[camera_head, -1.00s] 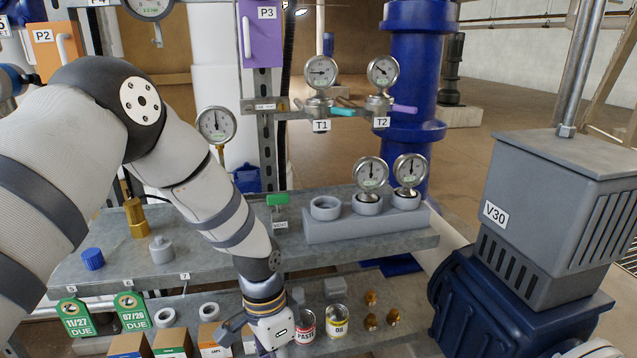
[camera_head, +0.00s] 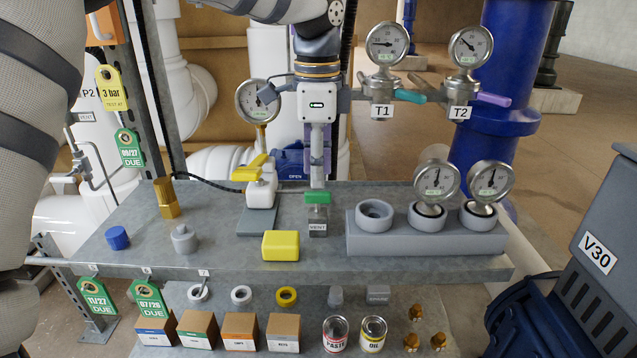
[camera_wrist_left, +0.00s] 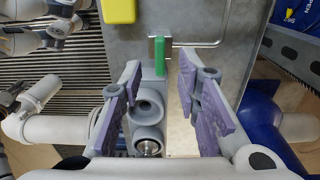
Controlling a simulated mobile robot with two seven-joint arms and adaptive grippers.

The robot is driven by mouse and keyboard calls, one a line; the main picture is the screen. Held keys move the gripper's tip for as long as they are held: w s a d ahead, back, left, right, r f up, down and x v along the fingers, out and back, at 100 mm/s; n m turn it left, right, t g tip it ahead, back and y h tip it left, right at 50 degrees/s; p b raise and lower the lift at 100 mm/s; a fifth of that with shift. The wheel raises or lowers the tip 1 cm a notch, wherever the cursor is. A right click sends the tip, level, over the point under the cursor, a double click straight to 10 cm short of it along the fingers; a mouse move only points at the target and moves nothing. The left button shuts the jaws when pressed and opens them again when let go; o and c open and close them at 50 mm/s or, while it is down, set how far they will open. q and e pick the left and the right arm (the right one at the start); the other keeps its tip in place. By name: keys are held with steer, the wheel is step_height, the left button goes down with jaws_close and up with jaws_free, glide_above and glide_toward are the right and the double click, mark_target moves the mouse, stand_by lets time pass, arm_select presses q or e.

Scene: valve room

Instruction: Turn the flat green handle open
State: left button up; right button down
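The flat green handle (camera_head: 317,197) sits on a small post with a VENT plate (camera_head: 317,229) on the grey bench. My left gripper (camera_head: 317,172) points down over it, its fingers seen edge-on in the head view. In the left wrist view the two purple-padded fingers (camera_wrist_left: 158,108) stand wide apart. The green handle (camera_wrist_left: 161,60) shows there as a thin strip in the gap between them, towards the tips. I see no clear contact. My right gripper is not clearly in view.
A yellow-handled valve (camera_head: 260,180) and a yellow block (camera_head: 281,245) are left of the green handle. A grey block (camera_head: 400,240) with sockets and gauges is close on the right. Gauges T1 (camera_head: 386,45) and T2 (camera_head: 470,50) hang behind.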

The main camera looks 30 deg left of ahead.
mark_target(318, 192)
arm_select(q)
steer(key=shift+f, duration=2)
jaws_close()
arm_select(e)
steer(key=shift+w+r, duration=0.1)
arm_select(q)
steer(key=shift+n, duration=0.3)
arm_select(e)
steer(key=shift+w, duration=0.1)
arm_select(q)
steer(key=n, duration=0.2)
steer(key=shift+r+n+p, duration=0.1)
steer(key=shift+n+p, duration=0.2)
steer(key=shift+p, duration=0.05)
steer(key=n, duration=0.3)
steer(key=shift+n, duration=0.3)
steer(key=n, duration=0.5)
steer(key=shift+n, duration=0.3)
steer(key=n, duration=0.5)
arm_select(e)
steer(key=shift+w+r+t, duration=0.3)
steer(key=shift+w+r, duration=0.15)
arm_select(q)
steer(key=shift+n, duration=0.5)
